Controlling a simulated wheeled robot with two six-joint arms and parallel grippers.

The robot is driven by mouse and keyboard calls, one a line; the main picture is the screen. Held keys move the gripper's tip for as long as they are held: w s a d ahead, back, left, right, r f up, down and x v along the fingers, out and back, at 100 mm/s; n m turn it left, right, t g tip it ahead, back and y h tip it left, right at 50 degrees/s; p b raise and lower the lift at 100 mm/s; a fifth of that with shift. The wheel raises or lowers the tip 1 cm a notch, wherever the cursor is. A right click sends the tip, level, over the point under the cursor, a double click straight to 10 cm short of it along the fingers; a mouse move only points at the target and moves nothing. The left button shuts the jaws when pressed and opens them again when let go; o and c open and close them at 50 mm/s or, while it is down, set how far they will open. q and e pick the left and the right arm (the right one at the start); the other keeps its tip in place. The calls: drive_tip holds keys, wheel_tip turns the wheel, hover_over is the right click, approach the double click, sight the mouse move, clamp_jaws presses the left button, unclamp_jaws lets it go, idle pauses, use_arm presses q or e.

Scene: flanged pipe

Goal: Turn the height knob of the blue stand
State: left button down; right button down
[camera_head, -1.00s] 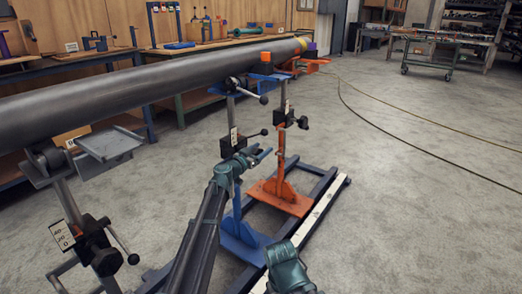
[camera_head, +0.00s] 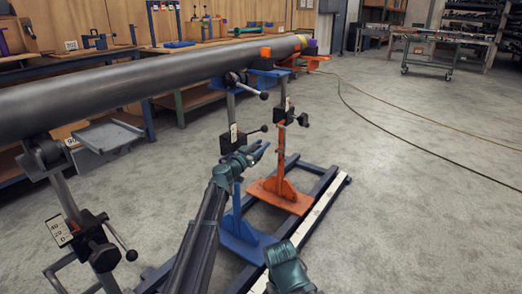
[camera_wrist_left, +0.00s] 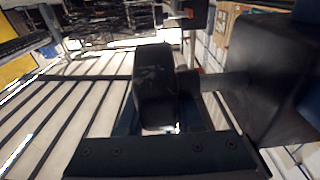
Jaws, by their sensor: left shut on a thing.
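The blue stand (camera_head: 239,236) stands under the dark pipe (camera_head: 130,88), with a black height housing and a white scale on its post. My left gripper (camera_head: 259,151) is at this post, just below the housing. In the left wrist view the gripper (camera_wrist_left: 160,118) is shut on a black knob (camera_wrist_left: 155,85). A short shaft joins the knob to the black housing (camera_wrist_left: 268,80) on the right. In the head view the gripper hides the knob.
A lever with a black ball (camera_head: 264,128) sits just above my left gripper. An orange stand (camera_head: 281,193) is close behind it, on the same dark rail frame (camera_head: 331,190).

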use_arm(q)
drive_tip(key=shift+s+f+t+h+b, duration=0.15)
drive_tip(key=shift+t+h+b, duration=0.15)
drive_tip(key=shift+t+b, duration=0.35)
drive_tip(key=shift+a+r+b, duration=0.1)
drive_tip(key=shift+r+b, duration=0.2)
drive_tip(key=shift+b, duration=0.2)
use_arm(e)
wheel_tip(320, 180, down, 3)
drive_tip(key=shift+f, duration=0.1)
use_arm(q)
drive_tip(key=c, duration=0.6)
unclamp_jaws()
drive_tip(key=shift+o, duration=0.2)
